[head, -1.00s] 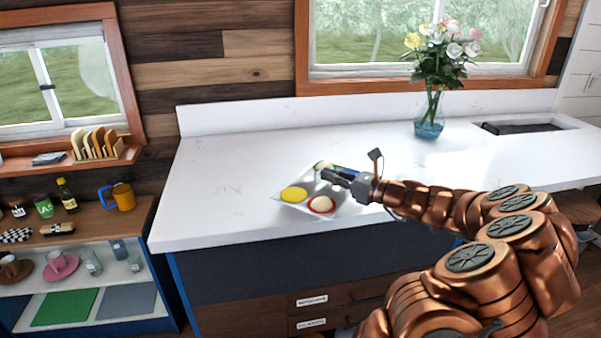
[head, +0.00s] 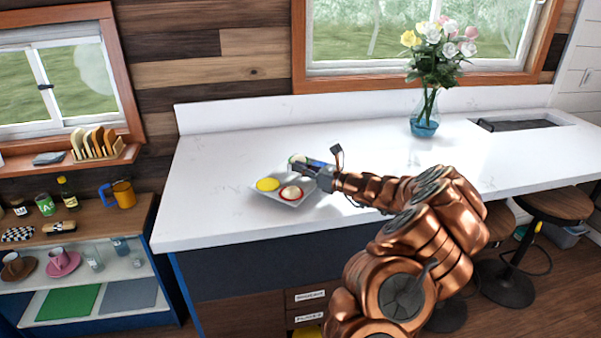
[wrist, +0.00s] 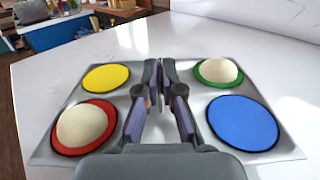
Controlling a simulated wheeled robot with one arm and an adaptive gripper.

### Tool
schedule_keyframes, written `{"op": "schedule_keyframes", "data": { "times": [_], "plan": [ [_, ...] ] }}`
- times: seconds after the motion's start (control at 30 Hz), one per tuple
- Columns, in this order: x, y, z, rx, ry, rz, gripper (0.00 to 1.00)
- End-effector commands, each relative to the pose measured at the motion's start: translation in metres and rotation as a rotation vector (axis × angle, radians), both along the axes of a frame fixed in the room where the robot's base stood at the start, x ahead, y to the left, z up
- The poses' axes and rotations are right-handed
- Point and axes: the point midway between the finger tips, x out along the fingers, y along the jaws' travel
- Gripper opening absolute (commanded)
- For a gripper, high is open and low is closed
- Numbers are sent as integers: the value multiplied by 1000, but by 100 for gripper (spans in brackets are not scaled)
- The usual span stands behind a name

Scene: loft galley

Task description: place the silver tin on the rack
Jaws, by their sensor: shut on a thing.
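The silver tin (head: 268,197) is a flat grey tray with yellow, red, green and blue round spots. Cream balls sit on the red and green spots. It is over the front left of the white counter; I cannot tell whether it touches the top. It also shows in the wrist view (wrist: 287,150). My gripper (head: 303,167) is shut on the tin's middle, where its fingers (wrist: 161,90) meet between the spots. My gripper covers part of the tin in the head view. A rack with bread slices (head: 97,143) stands on the left window sill.
The white counter (head: 220,150) is clear left of the tin and behind it. A flower vase (head: 424,122) stands at the back right. A low shelf unit (head: 150,222) at left holds cups, jars and a green mat (head: 67,304). Stools (head: 552,207) stand at right.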

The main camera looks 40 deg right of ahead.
Motion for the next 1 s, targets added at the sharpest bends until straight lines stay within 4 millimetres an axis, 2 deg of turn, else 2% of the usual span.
{"op": "schedule_keyframes", "data": {
  "times": [0.2, 0.63, 0.7, 0.9, 1.0],
  "plan": [
    [0, 0, -19, 2, 4, 0, 0],
    [0, 0, -24, 1, 0, 0, 0],
    [0, 0, -24, 1, 1, 1, 10],
    [0, 0, -24, 1, 1, 1, 31],
    [0, 0, -24, 1, 1, 1, 31]
  ]
}}
